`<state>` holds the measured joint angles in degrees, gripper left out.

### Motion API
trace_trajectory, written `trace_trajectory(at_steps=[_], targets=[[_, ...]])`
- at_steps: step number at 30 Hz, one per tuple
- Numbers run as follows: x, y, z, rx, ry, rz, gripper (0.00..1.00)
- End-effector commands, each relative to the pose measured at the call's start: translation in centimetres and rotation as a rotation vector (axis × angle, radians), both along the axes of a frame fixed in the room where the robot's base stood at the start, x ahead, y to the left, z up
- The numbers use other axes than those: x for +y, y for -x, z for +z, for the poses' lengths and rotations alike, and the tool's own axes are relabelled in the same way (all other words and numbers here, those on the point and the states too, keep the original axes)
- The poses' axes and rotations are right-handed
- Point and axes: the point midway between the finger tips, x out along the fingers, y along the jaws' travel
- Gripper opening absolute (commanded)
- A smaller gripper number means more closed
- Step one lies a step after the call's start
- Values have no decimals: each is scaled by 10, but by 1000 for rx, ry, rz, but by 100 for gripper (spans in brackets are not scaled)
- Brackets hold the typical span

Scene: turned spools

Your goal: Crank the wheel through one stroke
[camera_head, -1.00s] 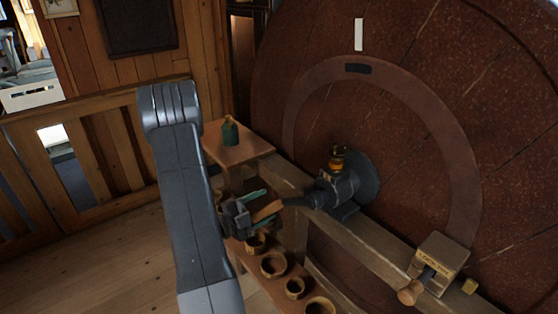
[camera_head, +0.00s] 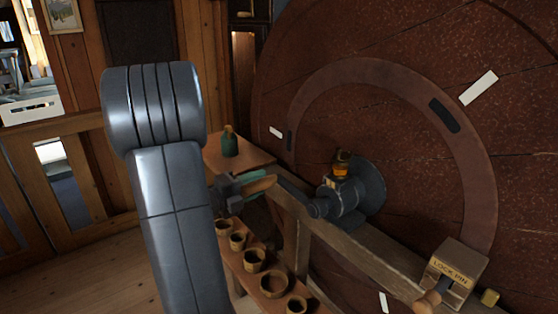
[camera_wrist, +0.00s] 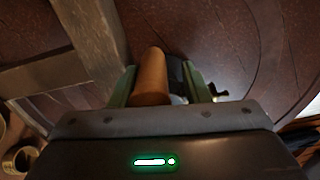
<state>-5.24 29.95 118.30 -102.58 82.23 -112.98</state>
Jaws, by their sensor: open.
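The large reddish-brown wheel (camera_head: 400,140) fills the right of the head view, with white marks and a dark slot on its face. A dark hub (camera_head: 345,197) stands in front of it on a wooden beam. A dark crank arm (camera_head: 292,192) runs from the hub up and left to a wooden handle (camera_head: 258,185). My gripper (camera_head: 245,188) is at this handle, partly hidden by my arm. In the wrist view the handle (camera_wrist: 151,76) lies between my open green fingers (camera_wrist: 160,88), close to the left one; whether they touch is unclear.
A block labelled "LOCK PIN" (camera_head: 458,265) with a wooden knob (camera_head: 428,302) sits on the beam (camera_head: 370,255) at lower right. Below my gripper, a bench holds several wooden bowls (camera_head: 272,284). A green bottle (camera_head: 230,142) stands on a small table behind.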

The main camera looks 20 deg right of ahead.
Motion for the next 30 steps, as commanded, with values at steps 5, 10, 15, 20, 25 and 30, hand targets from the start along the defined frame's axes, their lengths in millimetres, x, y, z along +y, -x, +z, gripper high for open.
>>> trace_trajectory(at_steps=[5,10,15,20,25,30], targets=[[-1,3,23,-116,-37,-1,40],[-3,8,41,-229,-75,0,40],[-5,14,58,-340,-112,1,40],[-8,22,72,-441,-147,1,40],[-12,32,84,-545,-185,-1,40],[-16,44,94,-648,-227,-1,40]])
